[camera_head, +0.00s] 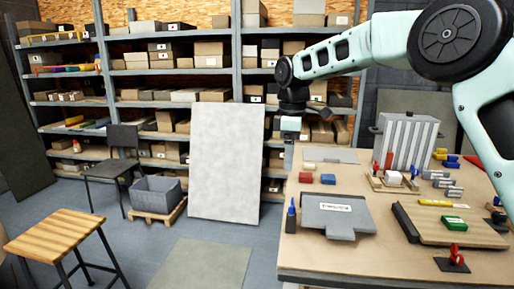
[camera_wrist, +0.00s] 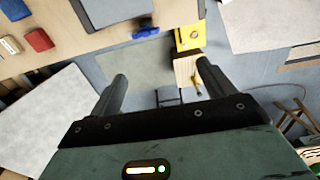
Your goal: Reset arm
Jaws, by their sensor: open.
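My gripper (camera_head: 289,158) hangs at the end of my raised arm, beyond the left edge of the workbench (camera_head: 310,262) in the head view. In the wrist view my gripper (camera_wrist: 163,78) has its two dark fingers wide apart, with nothing between them. Its fingertips are small and hard to make out in the head view. My pale green arm reaches in from the upper right, above the bench.
A leaning panel (camera_head: 225,160), chair (camera_head: 112,168), stool (camera_head: 62,235) and grey bin (camera_head: 156,194) stand left.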

